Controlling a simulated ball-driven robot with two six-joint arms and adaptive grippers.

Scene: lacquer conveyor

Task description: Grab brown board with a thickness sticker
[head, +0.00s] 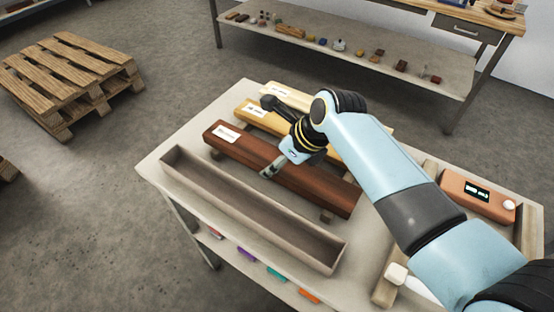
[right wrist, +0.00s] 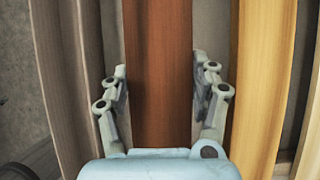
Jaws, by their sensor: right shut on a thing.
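The dark brown board (head: 318,190) lies on the table with a white sticker (head: 227,134) near its left end; the sticker's print is too small to read. My right gripper (head: 272,168) reaches down onto the middle of this board. My left gripper is in neither view.
A long empty trough (head: 250,215) lies in front of the board. A yellow board (head: 262,119) and a paler board (head: 290,95) with stickers lie close behind. An orange device with a display (head: 477,196) and a white-headed tool (head: 396,274) are at the right.

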